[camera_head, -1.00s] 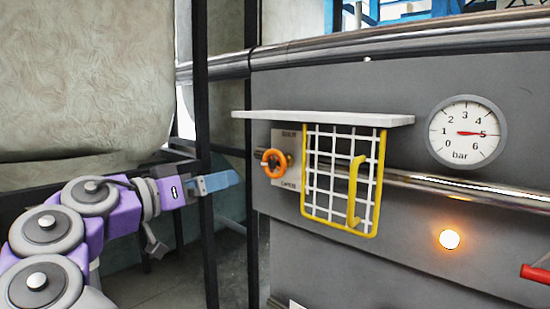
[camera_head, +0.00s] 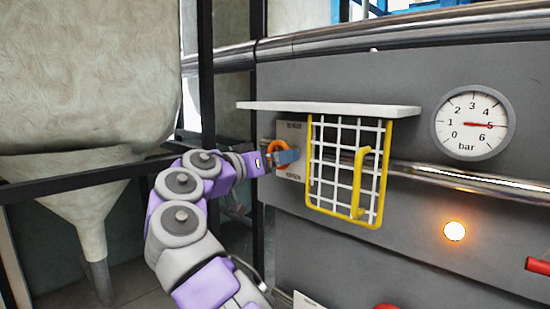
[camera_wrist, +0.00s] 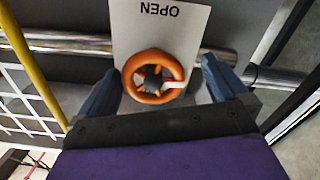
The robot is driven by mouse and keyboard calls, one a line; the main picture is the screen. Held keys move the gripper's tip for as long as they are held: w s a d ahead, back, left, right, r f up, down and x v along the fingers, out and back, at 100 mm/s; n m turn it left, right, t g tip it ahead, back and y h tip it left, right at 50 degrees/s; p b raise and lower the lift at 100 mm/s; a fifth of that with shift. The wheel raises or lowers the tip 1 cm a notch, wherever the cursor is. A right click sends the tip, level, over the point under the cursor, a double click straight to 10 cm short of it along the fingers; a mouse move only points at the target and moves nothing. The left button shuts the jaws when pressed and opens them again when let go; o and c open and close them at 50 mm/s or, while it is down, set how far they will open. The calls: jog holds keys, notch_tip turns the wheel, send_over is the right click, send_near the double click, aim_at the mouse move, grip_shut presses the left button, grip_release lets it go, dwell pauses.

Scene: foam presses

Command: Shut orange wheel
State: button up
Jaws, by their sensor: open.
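The orange wheel (camera_wrist: 133,66) is a small ring handle on a pipe valve, in front of a pale label plate (camera_wrist: 190,30) that reads OPEN, upside down in the wrist view. In the head view the wheel (camera_head: 271,147) is partly covered by my gripper (camera_head: 284,157), which is at the wheel. In the wrist view my gripper (camera_wrist: 160,88) is open, with one blue finger on each side of the wheel. The wheel lies between the fingers, and a gap shows on the right side. I cannot tell whether a finger touches it.
A yellow-framed white mesh guard (camera_head: 345,185) hangs just right of the wheel under a pale shelf (camera_head: 330,109). A pressure gauge (camera_head: 474,122) reads about 5 bar. An orange lamp (camera_head: 455,231) glows below it. A dark post (camera_head: 207,80) stands at the left.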

jog(key=shift+w+d+r, duration=0.1)
jog(key=shift+w+d, duration=0.15)
jog(key=shift+d, duration=0.25)
jog(key=shift+w+d, duration=0.25)
jog(key=shift+d, duration=0.2)
jog(key=shift+a, duration=0.35)
jog(key=c, duration=0.3)
jog(key=shift+s+d, duration=0.1)
jog(key=shift+d, duration=0.05)
jog(key=c, duration=0.7)
